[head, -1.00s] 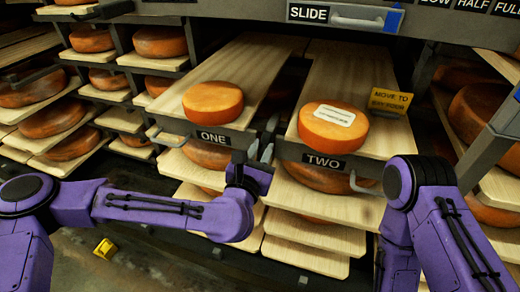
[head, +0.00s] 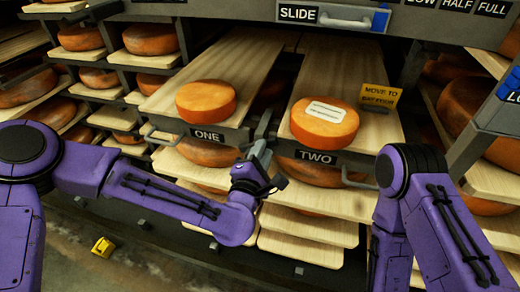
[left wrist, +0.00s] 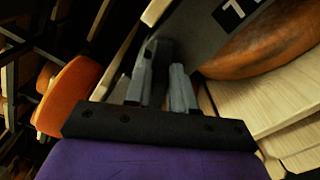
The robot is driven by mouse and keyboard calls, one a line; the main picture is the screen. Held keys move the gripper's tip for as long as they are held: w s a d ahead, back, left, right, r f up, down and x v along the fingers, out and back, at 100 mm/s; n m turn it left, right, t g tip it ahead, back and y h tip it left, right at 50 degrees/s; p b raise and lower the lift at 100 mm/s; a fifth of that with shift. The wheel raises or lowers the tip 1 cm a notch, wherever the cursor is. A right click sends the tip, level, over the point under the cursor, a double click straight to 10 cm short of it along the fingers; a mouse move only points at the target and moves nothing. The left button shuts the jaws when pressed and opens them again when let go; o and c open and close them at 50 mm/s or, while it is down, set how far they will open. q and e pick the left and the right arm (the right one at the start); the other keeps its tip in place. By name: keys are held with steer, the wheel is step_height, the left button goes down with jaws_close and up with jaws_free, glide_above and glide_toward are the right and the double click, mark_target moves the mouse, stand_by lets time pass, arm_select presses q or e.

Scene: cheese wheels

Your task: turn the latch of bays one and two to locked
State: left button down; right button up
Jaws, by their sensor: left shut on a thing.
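Bay one, labelled ONE (head: 207,135), and bay two, labelled TWO (head: 316,157), sit side by side. Each has a board with an orange cheese wheel on it, one at bay one (head: 206,100) and one at bay two (head: 324,123). A grey latch lever (head: 263,124) stands upright, leaning slightly, in the gap between them. My left gripper (head: 257,152) is at its lower part, shut on it. In the left wrist view the fingers (left wrist: 160,85) close around a grey piece, beside a plate showing a T. Which bay this latch belongs to is unclear. My right gripper is not visible.
A wire handle (head: 357,180) sticks out beside TWO, and another (head: 160,135) left of ONE. A yellow MOVE TO sign (head: 379,97) stands by bay two. A SLIDE panel (head: 335,17) hangs above. Racks of cheese wheels flank both sides.

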arm_select(q)
steer(key=m, duration=0.2)
steer(key=f+m, duration=0.1)
steer(key=m, duration=0.2)
steer(key=shift+d+f+m, duration=0.1)
steer(key=shift+d+m, duration=0.05)
steer(key=shift+m, duration=0.15)
stand_by(0.5)
steer(key=c, duration=1)
jaws_free()
steer(key=shift+c, duration=0.2)
steer(key=v, duration=1)
steer(key=shift+s, duration=0.35)
steer(key=shift+m, duration=0.3)
